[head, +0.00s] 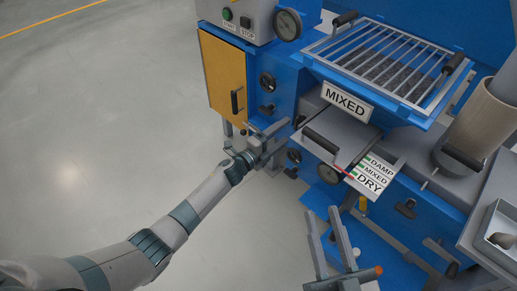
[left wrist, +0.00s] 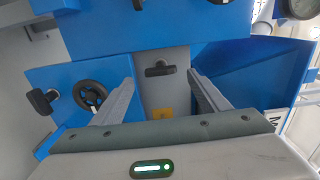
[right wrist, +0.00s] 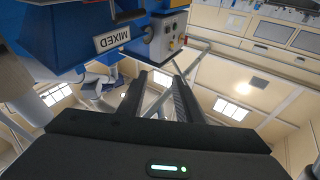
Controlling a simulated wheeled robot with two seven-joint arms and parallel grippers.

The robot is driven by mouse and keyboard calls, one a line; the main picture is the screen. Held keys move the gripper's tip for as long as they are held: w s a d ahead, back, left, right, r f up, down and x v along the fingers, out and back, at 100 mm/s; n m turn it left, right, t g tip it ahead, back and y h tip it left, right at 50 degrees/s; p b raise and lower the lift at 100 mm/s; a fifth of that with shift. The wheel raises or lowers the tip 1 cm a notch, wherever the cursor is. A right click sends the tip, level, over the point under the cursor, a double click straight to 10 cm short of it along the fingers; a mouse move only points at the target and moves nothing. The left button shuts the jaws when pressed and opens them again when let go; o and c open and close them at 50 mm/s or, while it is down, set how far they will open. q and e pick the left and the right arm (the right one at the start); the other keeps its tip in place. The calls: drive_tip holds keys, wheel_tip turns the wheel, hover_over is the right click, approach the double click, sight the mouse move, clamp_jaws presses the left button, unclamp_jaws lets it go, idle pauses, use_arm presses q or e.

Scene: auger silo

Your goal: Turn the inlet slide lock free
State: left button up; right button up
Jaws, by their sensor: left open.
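A black T-shaped turn handle (left wrist: 160,70) sits on a grey strip of the machine's blue front. It bears no readable label, so I cannot tell for sure that it is the inlet slide lock. Its bar lies roughly level in the left wrist view. My left gripper (head: 277,138) is open at the machine's front. In the left wrist view its fingers (left wrist: 161,82) stand either side of the handle in the picture, with clear gaps. I cannot tell how far off it is in depth. My right gripper (head: 329,238) is open and empty, low in front of the machine.
A black handwheel (left wrist: 89,94) and another black knob (left wrist: 42,101) are left of the handle. A grated hopper (head: 380,62) with a MIXED sign (head: 347,101), a black bar handle (head: 320,140) and a DAMP/MIXED/DRY plate (head: 374,174) are to the right. The floor at left is clear.

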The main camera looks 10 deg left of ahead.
use_arm(q)
drive_tip(key=p+v, duration=0.1)
drive_tip(key=v, duration=1)
drive_tip(key=shift+s+a+p, duration=0.15)
drive_tip(key=shift+s+p, duration=0.05)
drive_tip(key=shift+p, duration=0.2)
use_arm(e)
wheel_tip(320, 180, down, 7)
drive_tip(key=w+d+g+h, duration=0.1)
drive_tip(key=g, duration=0.3)
drive_tip(key=shift+w+h, duration=0.15)
drive_tip(key=shift+h, duration=0.15)
